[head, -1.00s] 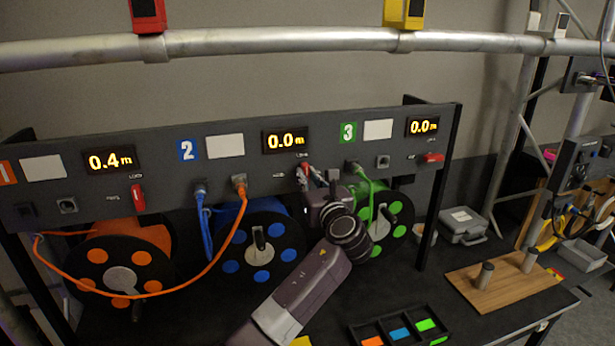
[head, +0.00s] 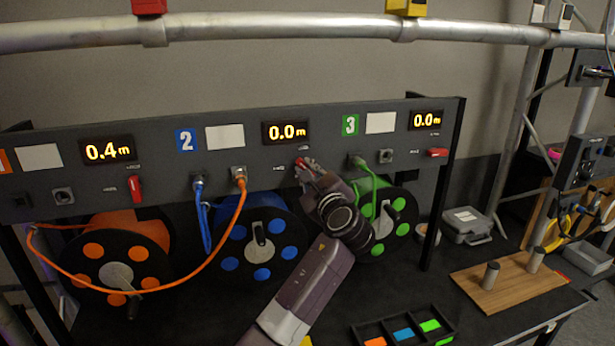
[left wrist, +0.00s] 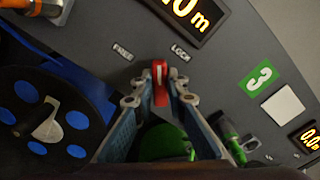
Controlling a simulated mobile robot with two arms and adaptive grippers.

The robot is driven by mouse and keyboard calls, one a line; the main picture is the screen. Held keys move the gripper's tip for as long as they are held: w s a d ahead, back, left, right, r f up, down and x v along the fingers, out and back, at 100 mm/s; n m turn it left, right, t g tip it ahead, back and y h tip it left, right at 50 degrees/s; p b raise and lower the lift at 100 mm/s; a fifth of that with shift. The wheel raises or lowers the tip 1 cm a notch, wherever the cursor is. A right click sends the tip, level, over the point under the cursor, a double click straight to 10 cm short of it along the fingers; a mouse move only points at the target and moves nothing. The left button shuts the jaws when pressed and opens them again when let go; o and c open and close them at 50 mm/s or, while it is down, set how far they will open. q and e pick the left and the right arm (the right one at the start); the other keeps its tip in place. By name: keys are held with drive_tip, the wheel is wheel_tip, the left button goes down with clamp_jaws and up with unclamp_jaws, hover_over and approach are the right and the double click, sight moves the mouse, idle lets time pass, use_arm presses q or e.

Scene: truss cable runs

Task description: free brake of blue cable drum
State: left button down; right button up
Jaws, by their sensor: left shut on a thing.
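The blue cable drum (head: 258,245) stands under panel section 2, with blue dots on its black flange. Its red brake lever (left wrist: 160,82) sits on the panel below the display, near the FREE (left wrist: 122,52) and LOCK (left wrist: 181,51) labels. In the left wrist view the lever is between my left fingertips and points roughly between the two labels. My left gripper (head: 304,168) is shut on this lever in the head view, where the fingers hide most of it. My right gripper is not in view.
The orange drum (head: 118,255) is at left and the green drum (head: 388,222) is just right of my left wrist. An orange cable (head: 205,285) loops in front of the drums. A parts tray (head: 400,328) and a wooden board (head: 515,285) lie on the bench. A rail crosses above.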

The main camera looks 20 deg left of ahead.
use_arm(q)
drive_tip(key=shift+s+a+f+n+b, duration=0.1)
drive_tip(key=shift+f+n+b, duration=0.05)
drive_tip(key=shift+n+b, duration=1.25)
drive_tip(key=shift+w+f+n+b, duration=0.15)
drive_tip(key=shift+n+b, duration=0.8)
drive_tip(key=shift+n, duration=0.9)
drive_tip(key=shift+s+a+f+n+b, duration=0.1)
drive_tip(key=shift+s+f+n+b, duration=0.05)
drive_tip(key=shift+n+b, duration=1.25)
drive_tip(key=shift+n, duration=0.35)
drive_tip(key=c, duration=1.9)
unclamp_jaws()
drive_tip(key=shift+c, duration=0.2)
